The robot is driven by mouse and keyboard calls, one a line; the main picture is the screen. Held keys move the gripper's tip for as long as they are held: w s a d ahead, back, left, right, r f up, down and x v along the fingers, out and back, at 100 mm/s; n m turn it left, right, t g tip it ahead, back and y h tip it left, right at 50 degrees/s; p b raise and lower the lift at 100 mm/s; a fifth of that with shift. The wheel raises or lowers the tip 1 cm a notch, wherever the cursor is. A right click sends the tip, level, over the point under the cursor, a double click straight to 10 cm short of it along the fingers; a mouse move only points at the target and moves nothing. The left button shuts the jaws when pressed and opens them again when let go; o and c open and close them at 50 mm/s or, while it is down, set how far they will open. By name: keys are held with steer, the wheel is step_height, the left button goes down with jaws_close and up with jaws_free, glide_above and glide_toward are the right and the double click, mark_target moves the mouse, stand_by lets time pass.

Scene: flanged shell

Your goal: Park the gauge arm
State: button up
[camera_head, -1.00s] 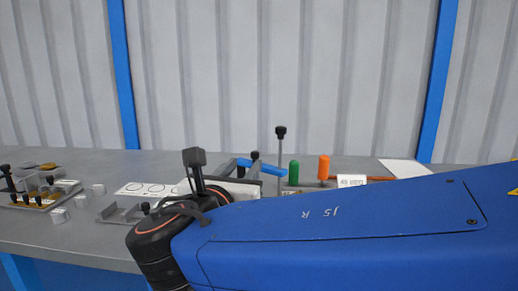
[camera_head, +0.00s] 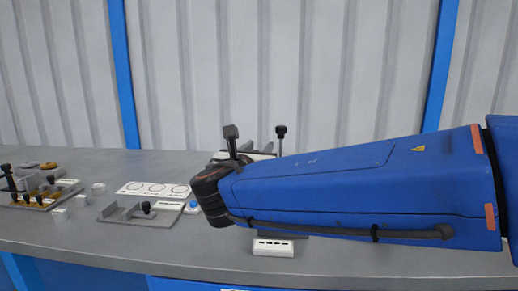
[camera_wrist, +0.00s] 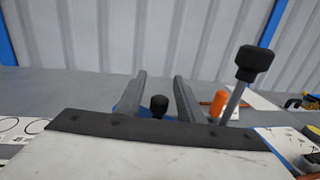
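My gripper (camera_wrist: 160,76) is open, its two grey fingers apart and pointing away over the bench. A small black knob (camera_wrist: 158,105) shows between the fingers, with blue parts (camera_wrist: 125,110) close by; this looks like the gauge arm's blue bar, mostly hidden. I cannot tell whether the knob is actually between the fingers or beyond them. A tall grey post with a black top (camera_wrist: 250,62) stands to the right of the fingers; its top also shows in the head view (camera_head: 281,131). In the head view my blue arm hides the gauge arm.
An orange peg (camera_wrist: 219,103) stands left of the post. At left are a grey bracket with a black knob (camera_head: 127,214), a white card with circles (camera_head: 153,189) and a tray of knobbed parts (camera_head: 40,197). A white block (camera_head: 273,248) lies near the front edge.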

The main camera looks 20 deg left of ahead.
steer(key=shift+w, duration=0.15)
steer(key=shift+c, duration=0.7)
jaws_close()
